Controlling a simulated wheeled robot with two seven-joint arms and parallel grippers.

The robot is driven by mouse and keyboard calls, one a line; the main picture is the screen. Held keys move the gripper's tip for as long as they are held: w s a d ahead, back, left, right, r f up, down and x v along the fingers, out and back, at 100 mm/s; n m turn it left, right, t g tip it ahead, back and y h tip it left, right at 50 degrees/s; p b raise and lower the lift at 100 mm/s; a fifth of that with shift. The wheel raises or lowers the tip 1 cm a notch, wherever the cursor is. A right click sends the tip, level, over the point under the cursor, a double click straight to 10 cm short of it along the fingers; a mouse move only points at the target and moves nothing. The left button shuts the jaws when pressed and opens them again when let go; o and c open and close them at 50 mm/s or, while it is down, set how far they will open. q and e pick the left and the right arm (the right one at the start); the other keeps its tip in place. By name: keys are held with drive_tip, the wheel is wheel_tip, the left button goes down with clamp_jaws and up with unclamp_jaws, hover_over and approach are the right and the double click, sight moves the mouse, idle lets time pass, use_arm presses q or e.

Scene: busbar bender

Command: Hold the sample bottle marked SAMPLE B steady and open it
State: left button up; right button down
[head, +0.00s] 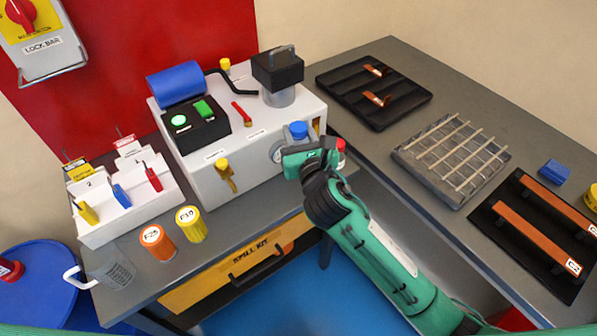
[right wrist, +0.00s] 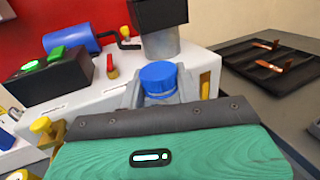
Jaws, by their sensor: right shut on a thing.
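A bottle with a blue cap (head: 298,130) stands at the front of the white bench machine. The blue cap also shows in the right wrist view (right wrist: 158,78), upright, with a pale body below it. My right gripper (head: 298,150) is shut on this bottle, its grey fingers on either side below the cap top. The gripper hides most of the body, and no SAMPLE B marking can be read. My left gripper is not in view.
The white machine (head: 240,142) stands right behind the bottle. A red-capped thing (head: 341,146) is partly hidden just right of my gripper. Orange (head: 157,243) and yellow (head: 191,224) canisters stand at the front left. A wire rack (head: 450,160) and black tray (head: 400,105) lie right.

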wheel_tip(320, 180, down, 8)
drive_tip(key=shift+r+b, duration=0.1)
drive_tip(key=shift+b, duration=0.45)
wheel_tip(320, 180, down, 4)
drive_tip(key=shift+r+b, duration=0.2)
drive_tip(key=shift+b, duration=0.25)
drive_tip(key=shift+f, duration=0.4)
drive_tip(key=c, duration=1)
unclamp_jaws()
drive_tip(key=shift+f, duration=0.1)
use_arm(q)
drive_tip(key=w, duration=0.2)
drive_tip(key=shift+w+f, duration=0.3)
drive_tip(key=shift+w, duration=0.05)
